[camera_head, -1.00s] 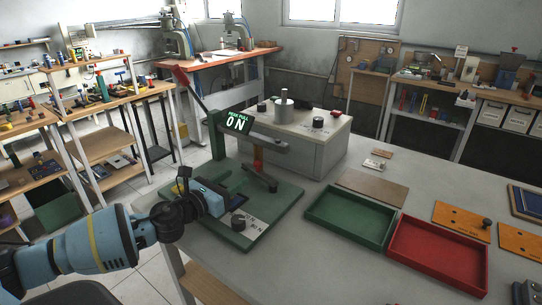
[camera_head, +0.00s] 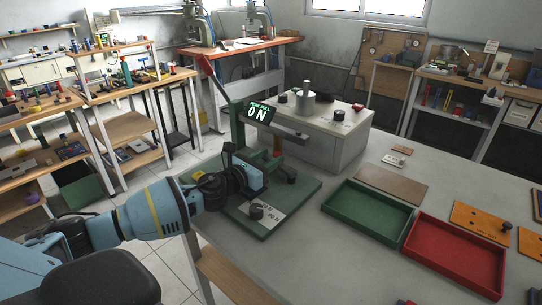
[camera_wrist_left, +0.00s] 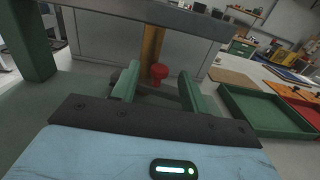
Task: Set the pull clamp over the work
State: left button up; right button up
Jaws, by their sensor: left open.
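The clamp fixture stands on a green base plate (camera_head: 312,190) at the table's left edge. It has a green post (camera_head: 237,128), a raised red lever (camera_head: 208,68), a horizontal grey arm (camera_head: 290,133) and a lit sign (camera_head: 259,112) whose clearest word is "ON". An orange upright (camera_wrist_left: 152,44) stands below the arm in the left wrist view, with a red knob (camera_wrist_left: 159,72) near its foot. My left gripper (camera_head: 268,176) is low over the plate, pointing at the upright. Its green fingers (camera_wrist_left: 160,88) are open and apart, with the knob seen between them, beyond the tips. My right gripper is out of view.
A grey box (camera_head: 335,145) with a metal cylinder (camera_head: 308,100) on top stands behind the fixture. A green tray (camera_head: 330,209) and a red tray (camera_head: 412,262) lie to the right, with a brown board (camera_head: 392,184) behind.

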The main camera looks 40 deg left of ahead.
pick_arm(q)
jog(key=shift+w+d, duration=0.15)
jog(key=shift+w, duration=0.65)
grip_shut()
